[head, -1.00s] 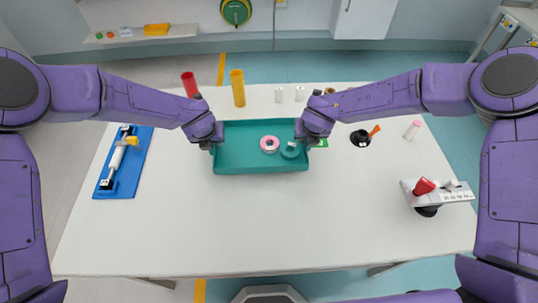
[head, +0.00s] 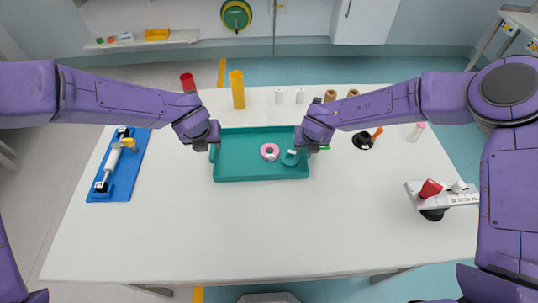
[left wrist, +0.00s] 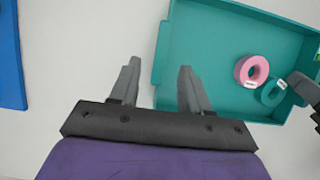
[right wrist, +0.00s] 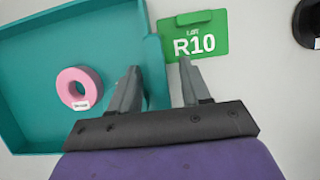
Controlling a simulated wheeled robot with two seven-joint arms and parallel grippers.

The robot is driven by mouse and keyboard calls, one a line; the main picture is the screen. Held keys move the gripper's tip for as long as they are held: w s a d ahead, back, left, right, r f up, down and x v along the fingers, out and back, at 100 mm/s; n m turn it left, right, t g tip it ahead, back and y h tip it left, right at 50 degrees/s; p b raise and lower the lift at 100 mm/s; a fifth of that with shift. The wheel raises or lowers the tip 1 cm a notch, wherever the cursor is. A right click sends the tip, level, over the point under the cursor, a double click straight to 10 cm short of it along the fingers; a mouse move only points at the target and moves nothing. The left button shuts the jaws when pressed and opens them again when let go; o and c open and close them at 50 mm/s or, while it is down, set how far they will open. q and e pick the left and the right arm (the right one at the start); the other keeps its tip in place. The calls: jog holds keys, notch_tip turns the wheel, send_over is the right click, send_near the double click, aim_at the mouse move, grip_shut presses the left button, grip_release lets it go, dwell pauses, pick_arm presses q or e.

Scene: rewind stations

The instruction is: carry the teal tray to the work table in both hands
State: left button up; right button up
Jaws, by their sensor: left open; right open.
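I cannot tell how far apart fingers and walls are in height. The teal roll does not show in the right wrist view.
A green R10 label (right wrist: 194,36) lies by the tray's right end. Red (head: 187,82) and yellow (head: 237,90) tubes stand behind. A blue mat (head: 123,185) with a tool is left; a white stand (head: 450,197) is right. The table front is clear.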

jog(key=shift+r, duration=0.1)
pick_arm(q)
jog(key=v, duration=0.5)
jog(key=shift+s+r, duration=0.15)
jog(key=shift+r, duration=0.2)
pick_arm(e)
jog(key=v, duration=1.2)
pick_arm(q)
jog(key=shift+a, duration=0.1)
pick_arm(e)
jog(key=shift+s+a, duration=0.1)
